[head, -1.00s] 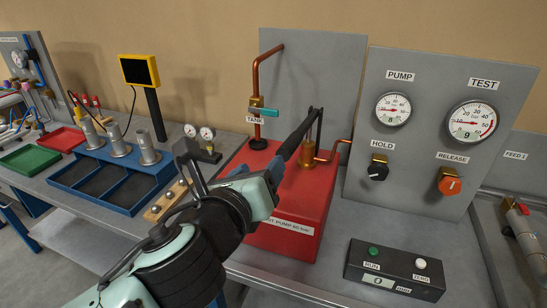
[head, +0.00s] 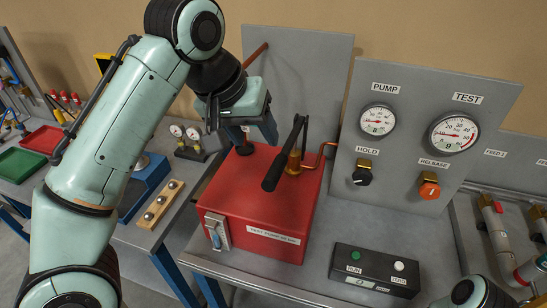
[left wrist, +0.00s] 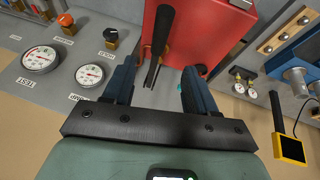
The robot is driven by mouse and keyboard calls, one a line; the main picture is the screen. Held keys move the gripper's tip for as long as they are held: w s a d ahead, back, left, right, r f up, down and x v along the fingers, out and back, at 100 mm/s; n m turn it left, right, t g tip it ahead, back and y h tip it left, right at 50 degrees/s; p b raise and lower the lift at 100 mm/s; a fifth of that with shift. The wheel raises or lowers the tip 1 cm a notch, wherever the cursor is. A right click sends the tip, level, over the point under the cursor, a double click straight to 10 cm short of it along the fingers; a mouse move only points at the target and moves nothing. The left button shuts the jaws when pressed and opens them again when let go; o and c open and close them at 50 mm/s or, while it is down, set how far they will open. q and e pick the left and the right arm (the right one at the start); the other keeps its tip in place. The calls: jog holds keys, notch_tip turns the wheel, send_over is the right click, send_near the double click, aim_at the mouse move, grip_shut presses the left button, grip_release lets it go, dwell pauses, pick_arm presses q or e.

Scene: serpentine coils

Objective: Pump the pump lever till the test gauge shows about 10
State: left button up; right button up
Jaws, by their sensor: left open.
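The red pump box (head: 260,205) stands on the bench, with its black pump lever (head: 284,160) slanting down toward the front left. My left gripper (head: 250,135) is open and empty, behind and left of the lever. In the left wrist view, the lever (left wrist: 160,40) shows beyond and between the two blue fingers (left wrist: 157,85), not gripped. The test gauge (head: 455,132) and the pump gauge (head: 378,120) are on the grey panel. Their digits look like 8, but are too small to be sure. My left arm hides the tank valve. My right gripper is out of view.
The hold knob (head: 364,175) and orange release knob (head: 429,189) sit below the gauges. A run/zero box (head: 375,272) lies at front right. A wooden block with metal balls (head: 160,205) and two small gauges (head: 185,140) are left of the pump.

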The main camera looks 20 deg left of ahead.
aim_at(273, 168)
pick_arm(q)
jog(key=x, duration=1.1)
jog(key=shift+s+f+b, duration=0.15)
jog(key=shift+f+b, duration=0.15)
jog(key=shift+f, duration=0.05)
jog(key=shift+d+f, duration=0.15)
jog(key=shift+f, duration=0.45)
jog(key=shift+w+f, duration=0.1)
jog(key=shift+w, duration=0.2)
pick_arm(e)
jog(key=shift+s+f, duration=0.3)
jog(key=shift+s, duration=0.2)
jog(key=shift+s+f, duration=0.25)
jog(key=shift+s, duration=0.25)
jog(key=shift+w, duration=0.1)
pick_arm(q)
grip_shut()
jog(key=shift+t, duration=0.9)
jog(key=f+b, duration=0.5)
jog(key=shift+s, duration=0.35)
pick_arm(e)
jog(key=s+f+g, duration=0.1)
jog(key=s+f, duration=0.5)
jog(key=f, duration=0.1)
